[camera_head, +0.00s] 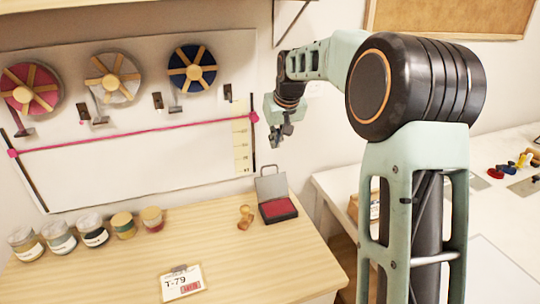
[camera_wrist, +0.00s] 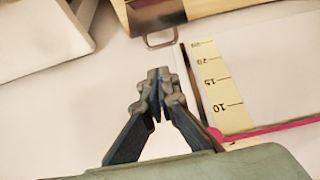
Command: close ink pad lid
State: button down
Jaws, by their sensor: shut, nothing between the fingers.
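The ink pad (camera_head: 278,210) is a dark case with a red pad, near the right end of the wooden table. Its grey lid (camera_head: 271,184) stands up open at the back edge, with a handle on top. In the wrist view the lid's handle (camera_wrist: 160,38) and part of the lid or case (camera_wrist: 155,14) show at the top edge. My gripper (camera_head: 284,138) is shut and empty, in the air above the ink pad and apart from it. Its closed fingertips also show in the wrist view (camera_wrist: 159,75).
A wooden stamp (camera_head: 245,216) stands just left of the ink pad. A clipboard tag (camera_head: 181,283) lies at the table's front, and several jars (camera_head: 93,230) line the left. A wall board with a ruler strip (camera_head: 241,144) and pink ribbon is behind. A white table (camera_head: 335,190) is at right.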

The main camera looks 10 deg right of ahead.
jog(key=a, duration=0.1)
send_over(271, 181)
jog(key=w+a, duration=0.1)
jog(key=w, duration=0.2)
notch_tip(271, 181, down, 9)
jog(key=shift+p, duration=0.3)
jog(key=shift+s+b, duration=0.1)
jog(key=shift+b, duration=0.35)
